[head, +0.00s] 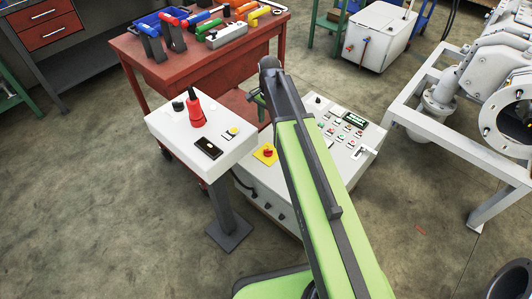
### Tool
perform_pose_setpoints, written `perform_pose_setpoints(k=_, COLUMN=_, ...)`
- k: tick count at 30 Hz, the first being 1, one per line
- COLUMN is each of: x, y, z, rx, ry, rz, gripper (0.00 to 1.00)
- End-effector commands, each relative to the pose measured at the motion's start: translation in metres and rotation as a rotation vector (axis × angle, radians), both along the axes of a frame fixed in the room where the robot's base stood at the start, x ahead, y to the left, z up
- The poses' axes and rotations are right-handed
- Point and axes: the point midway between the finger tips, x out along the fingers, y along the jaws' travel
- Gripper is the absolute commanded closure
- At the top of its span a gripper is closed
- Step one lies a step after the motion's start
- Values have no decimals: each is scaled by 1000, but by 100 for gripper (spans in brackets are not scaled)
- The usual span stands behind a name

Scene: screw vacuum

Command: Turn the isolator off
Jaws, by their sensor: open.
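The isolator (267,152) is a red rotary knob on a yellow square plate. It sits on the left part of the sloped top of a white control cabinet (318,106). The knob is too small in the picture to read its setting. My green and dark arm rises from the bottom, just right of the isolator, and covers part of the cabinet. My gripper (259,97) is at the arm's far end, beyond the isolator and apart from it. It is partly hidden by the arm; it is open and I see nothing held in it.
A red workbench (190,75) with tools is behind. Grey vacuum machinery on a frame (467,180) stands right. The floor in front left is clear.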

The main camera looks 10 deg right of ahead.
Motion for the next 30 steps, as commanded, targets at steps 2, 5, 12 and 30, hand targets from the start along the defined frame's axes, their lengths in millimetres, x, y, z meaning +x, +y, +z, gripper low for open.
perform_pose_setpoints(k=2, x=0, y=0, z=-13, rx=0, ry=0, rz=1, gripper=43)
perform_pose_setpoints(k=5, x=0, y=0, z=-30, rx=0, ry=0, rz=2, gripper=43)
perform_pose_setpoints(k=12, x=0, y=1, z=-81, rx=-1, ry=-1, rz=2, gripper=43)
perform_pose_setpoints(k=30, x=0, y=1, z=-171, rx=-1, ry=-2, rz=4, gripper=43)
